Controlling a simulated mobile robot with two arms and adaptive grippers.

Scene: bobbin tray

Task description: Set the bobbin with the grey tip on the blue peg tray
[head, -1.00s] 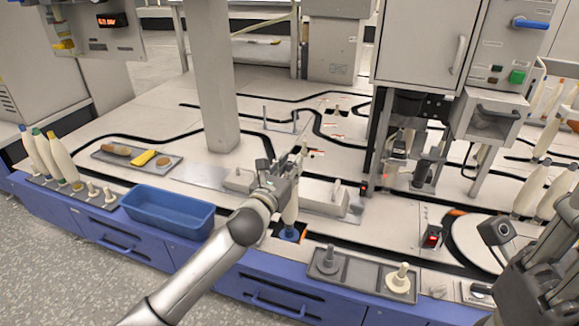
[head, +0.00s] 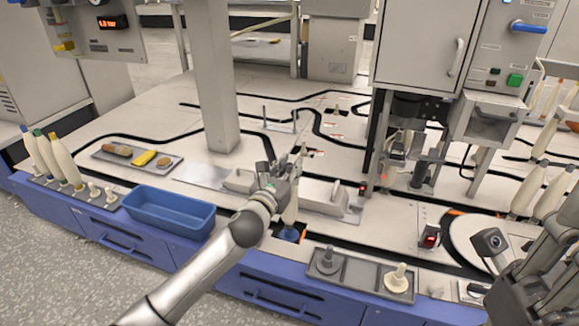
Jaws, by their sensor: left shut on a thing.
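My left gripper (head: 288,180) is shut on a cream bobbin (head: 290,212), which hangs upright below the fingers. The hand covers the top of this bobbin, so its tip colour is hidden. The blue peg tray (head: 288,235) is a small round blue base directly under the bobbin, at the front edge of the table. The bobbin's lower end meets the blue base in the picture; I cannot tell whether it is fully down on the peg. My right gripper (head: 515,285) is at the lower right, partly cut off, and its fingers cannot be made out.
A grey peg tray (head: 326,262) and a cream peg tray (head: 398,280) sit in a dark holder to the right. A blue bin (head: 168,222) is to the left. Several bobbins (head: 62,160) stand on a rack at far left. A grey column (head: 212,80) rises behind.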

